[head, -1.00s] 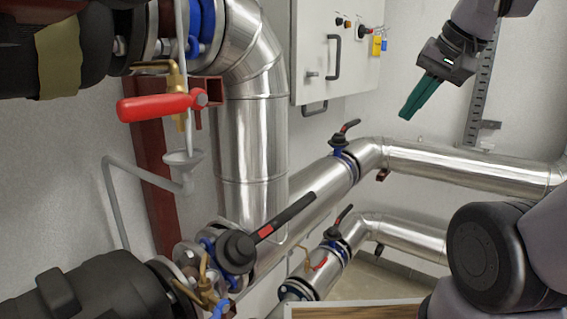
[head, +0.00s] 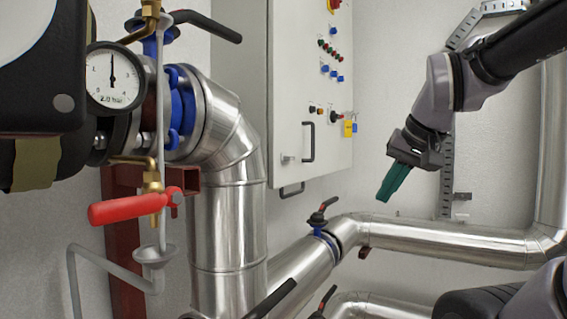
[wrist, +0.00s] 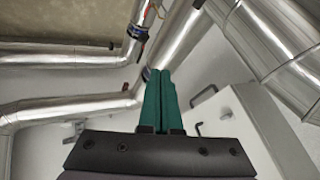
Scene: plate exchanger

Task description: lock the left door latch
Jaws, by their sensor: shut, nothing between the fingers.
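A white cabinet (head: 238,110) hangs on the wall in the middle of the head view. Its door has a black bar handle (head: 308,142) and, left of it, a small silver latch (head: 288,159). Whether the latch is turned to locked cannot be told. My gripper (head: 384,196), with green fingers, is shut and empty. It is right of the cabinet in the picture, apart from it, and points down. In the wrist view the fingers (wrist: 158,74) lie together, with the white cabinet (wrist: 238,118) at lower right and a black handle (wrist: 206,94) beside the fingertips.
Silver pipes (head: 440,240) with black-handled valves run below and right of my gripper. A red-handled valve (head: 128,208) and a pressure gauge (head: 113,76) are at the left. Free air lies between gripper and cabinet.

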